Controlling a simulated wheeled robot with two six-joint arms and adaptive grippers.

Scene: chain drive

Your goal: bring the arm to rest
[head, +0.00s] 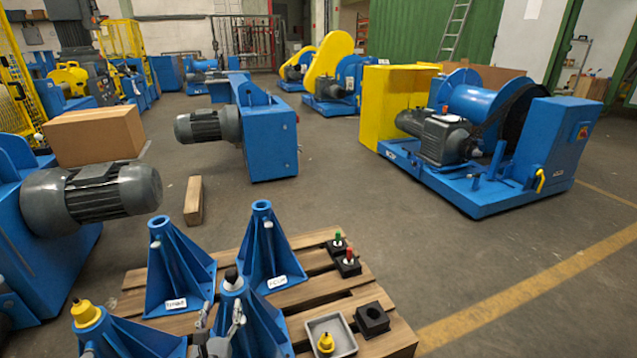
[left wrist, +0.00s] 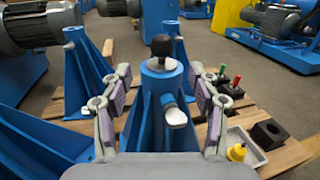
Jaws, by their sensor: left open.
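My left gripper (head: 221,318) is at the bottom of the head view, low over the front of the wooden pallet. In the left wrist view its two padded fingers (left wrist: 161,92) are spread wide apart. Between them in that picture stands a blue stand (left wrist: 146,98) with a black knob (left wrist: 163,46) on top. The same knob (head: 231,276) shows just beyond the gripper in the head view. Nothing is held. I cannot tell the exact gap between the fingers and the stand. My right gripper is not in view.
More blue stands (head: 262,252) stand on the pallet (head: 388,338), one with a yellow cap (head: 86,313). A grey tray (head: 343,334) holding a yellow piece, a black block (head: 372,319) and red and green pegs (head: 345,250) lie right. Floor beyond is partly clear.

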